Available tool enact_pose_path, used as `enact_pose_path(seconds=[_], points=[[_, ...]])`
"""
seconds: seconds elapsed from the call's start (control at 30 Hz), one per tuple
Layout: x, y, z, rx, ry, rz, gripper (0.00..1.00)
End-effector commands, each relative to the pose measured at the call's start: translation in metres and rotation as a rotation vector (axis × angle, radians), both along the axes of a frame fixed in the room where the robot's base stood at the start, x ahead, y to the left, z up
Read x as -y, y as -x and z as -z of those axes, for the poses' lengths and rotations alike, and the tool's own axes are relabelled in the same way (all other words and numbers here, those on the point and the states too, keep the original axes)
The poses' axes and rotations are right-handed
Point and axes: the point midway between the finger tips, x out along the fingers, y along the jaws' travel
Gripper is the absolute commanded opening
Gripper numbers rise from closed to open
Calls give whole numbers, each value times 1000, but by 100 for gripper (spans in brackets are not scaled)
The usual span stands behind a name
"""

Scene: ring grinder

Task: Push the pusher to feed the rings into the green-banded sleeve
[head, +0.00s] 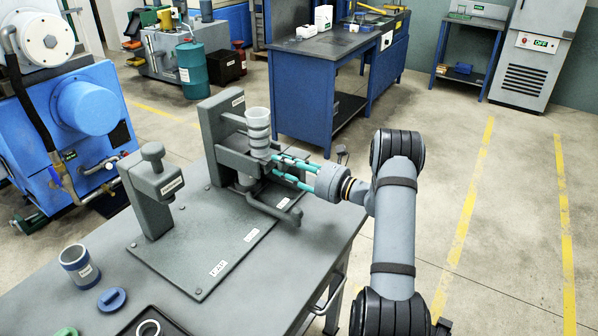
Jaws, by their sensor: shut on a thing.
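A grey fixture (219,130) stands on a grey baseplate (190,262) on the table. A pale, ribbed, upright stack (258,128) with an open cup-like top stands in it. My gripper (273,166) reaches in from the right with two teal fingers, its tips at the fixture just below the stack. It is shut on a part of the fixture there; the fingers and stack hide which part, and I cannot tell if it is the pusher. A bent grey lever (270,206) lies just below my gripper. I cannot make out a green-banded sleeve.
A grey clamp-like post (153,190) stands left on the baseplate. A blue-banded cup (75,263), a blue plug (112,300), a green piece (66,331) and a dark tray (170,333) are at the table's front left. The floor to the right is clear.

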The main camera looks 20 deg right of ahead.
Motion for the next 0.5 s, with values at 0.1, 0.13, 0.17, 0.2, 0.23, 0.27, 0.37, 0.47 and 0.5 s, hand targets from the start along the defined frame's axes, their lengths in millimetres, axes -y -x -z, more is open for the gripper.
enact_pose_path(seconds=[0.1,0.13,0.17,0.2,0.23,0.27,0.37,0.47,0.5], points=[[5,7,-1,3,-1,1,5],[6,9,0,3,-1,1,5],[7,11,0,3,-1,1,5],[9,13,-1,4,0,1,5],[10,15,-1,4,0,1,5],[12,17,-1,4,0,1,5],[16,23,-1,2,-2,2,5],[21,30,0,2,0,1,5],[22,32,0,2,0,2,5]])
